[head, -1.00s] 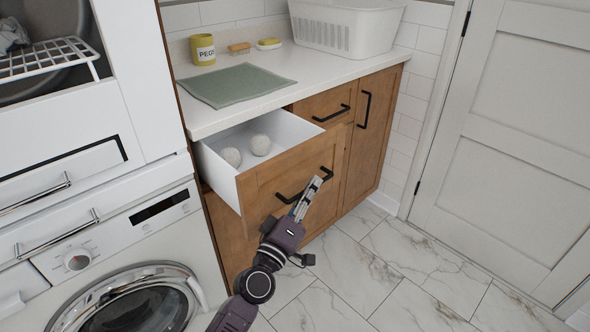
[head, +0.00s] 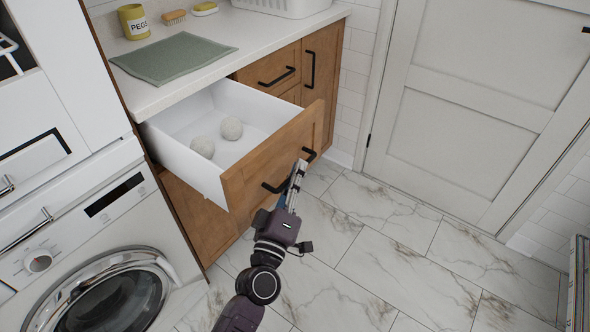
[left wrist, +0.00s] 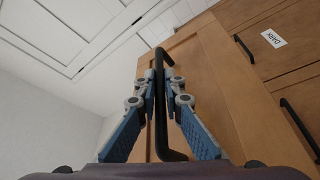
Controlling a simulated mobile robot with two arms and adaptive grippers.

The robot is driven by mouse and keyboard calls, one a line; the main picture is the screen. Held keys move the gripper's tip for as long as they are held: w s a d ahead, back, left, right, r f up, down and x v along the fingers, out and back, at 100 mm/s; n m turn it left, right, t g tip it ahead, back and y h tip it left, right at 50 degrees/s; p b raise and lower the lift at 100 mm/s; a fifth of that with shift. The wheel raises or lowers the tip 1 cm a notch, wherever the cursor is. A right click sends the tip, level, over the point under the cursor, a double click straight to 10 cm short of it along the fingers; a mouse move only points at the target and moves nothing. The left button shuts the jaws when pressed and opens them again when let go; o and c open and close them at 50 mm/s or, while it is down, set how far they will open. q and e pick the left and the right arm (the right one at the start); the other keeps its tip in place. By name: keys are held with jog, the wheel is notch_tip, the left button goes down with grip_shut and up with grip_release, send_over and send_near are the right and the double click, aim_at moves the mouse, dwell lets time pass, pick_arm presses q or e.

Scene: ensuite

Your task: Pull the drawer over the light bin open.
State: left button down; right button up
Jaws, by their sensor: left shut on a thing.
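The wooden drawer (head: 246,188) under the counter stands well out from the cabinet, its white inside showing. Two pale round balls (head: 231,128) (head: 202,147) lie in it. My left gripper (head: 297,174) is at the drawer's front, shut on its black bar handle (head: 275,187). In the left wrist view, the blue-and-grey fingers (left wrist: 161,88) close on the handle (left wrist: 161,135) from both sides. A "DARK" label (left wrist: 273,38) is on another wooden front at the right there. No light bin label shows. My right gripper is out of view.
A closed drawer (head: 265,73) and a tall door front (head: 322,65) are beside the open drawer. A washing machine (head: 95,255) stands at left. The counter holds a green mat (head: 172,58) and a yellow peg pot (head: 133,22). Marble floor (head: 385,255) is clear at right.

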pick_arm(q)
jog(key=shift+f, duration=0.1)
jog(key=c, duration=2)
grip_release()
jog(key=shift+c, duration=0.2)
jog(key=shift+s, duration=0.1)
jog(key=v, duration=1.2)
